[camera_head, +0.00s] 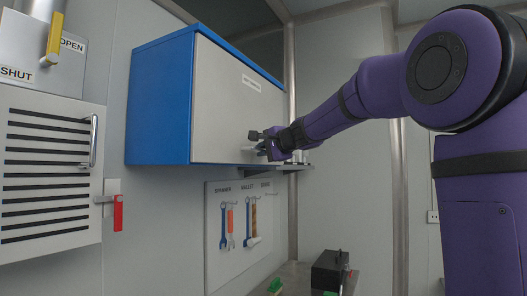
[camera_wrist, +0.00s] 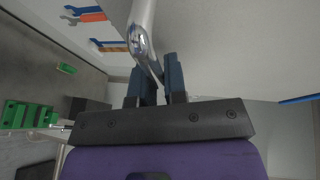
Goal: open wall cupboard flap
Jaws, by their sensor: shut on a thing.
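The wall cupboard (camera_head: 160,102) is a blue box high on the wall. Its pale front flap (camera_head: 225,105) looks shut, lying flat against the box, with a small label near the upper right. My gripper (camera_head: 262,138) is at the lower right of the flap. In the wrist view, a shiny metal bar handle (camera_wrist: 141,25) runs down to the dark fingers of my gripper (camera_wrist: 158,82), which are shut on it. In the head view the handle is mostly hidden by the gripper.
A tool board (camera_head: 214,262) hangs below the cupboard. A slatted door (camera_head: 50,215) with a handle and a red lever (camera_head: 118,213) are at left. A dark box (camera_head: 328,270) stands on the bench below. The space before the flap looks free except for my arm.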

